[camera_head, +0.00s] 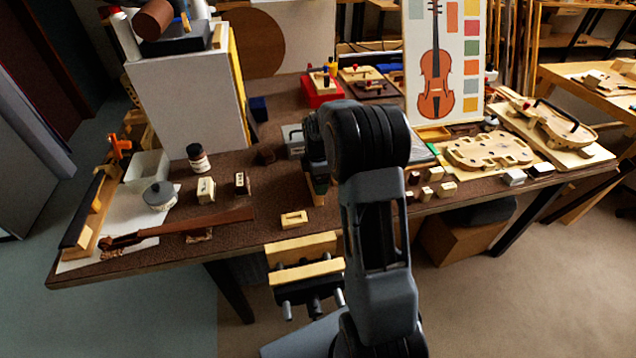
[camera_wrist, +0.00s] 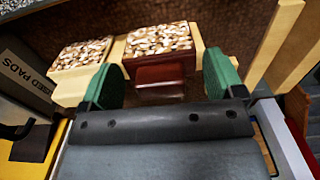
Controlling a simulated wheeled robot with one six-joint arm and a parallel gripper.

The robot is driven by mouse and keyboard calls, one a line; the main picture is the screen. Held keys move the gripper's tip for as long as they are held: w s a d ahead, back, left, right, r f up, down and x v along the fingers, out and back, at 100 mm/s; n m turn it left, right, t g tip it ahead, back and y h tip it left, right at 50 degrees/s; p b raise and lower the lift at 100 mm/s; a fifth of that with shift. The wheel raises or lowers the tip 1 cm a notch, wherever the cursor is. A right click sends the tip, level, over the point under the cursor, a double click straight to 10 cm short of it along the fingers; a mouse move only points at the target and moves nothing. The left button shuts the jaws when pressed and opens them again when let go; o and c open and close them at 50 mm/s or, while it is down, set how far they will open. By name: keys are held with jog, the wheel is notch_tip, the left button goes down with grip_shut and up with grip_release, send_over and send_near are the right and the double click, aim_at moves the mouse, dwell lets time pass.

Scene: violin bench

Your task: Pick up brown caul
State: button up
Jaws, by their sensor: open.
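The brown caul (camera_wrist: 160,72) is a dark reddish-brown block with a speckled cork-like pad on its face. In the wrist view it lies between the two green finger pads of my gripper (camera_wrist: 163,84). My gripper is open, with a narrow gap between the block and each pad. In the head view my gripper (camera_head: 315,168) is low over the bench, left of my arm. I cannot make out the caul between the fingers there, where my arm and gripper block the view.
A pale caul (camera_wrist: 78,62) with a similar speckled pad sits just left of my left finger. A grey box (camera_wrist: 24,85) marked "USED PADS" is beyond it. Pale wooden bars (camera_wrist: 275,45) rise at the right. In the head view, several small blocks (camera_head: 446,190) lie right of my arm.

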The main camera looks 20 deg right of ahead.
jog(key=shift+c, duration=0.4)
jog(key=c, duration=0.6)
jog(key=shift+r, duration=0.1)
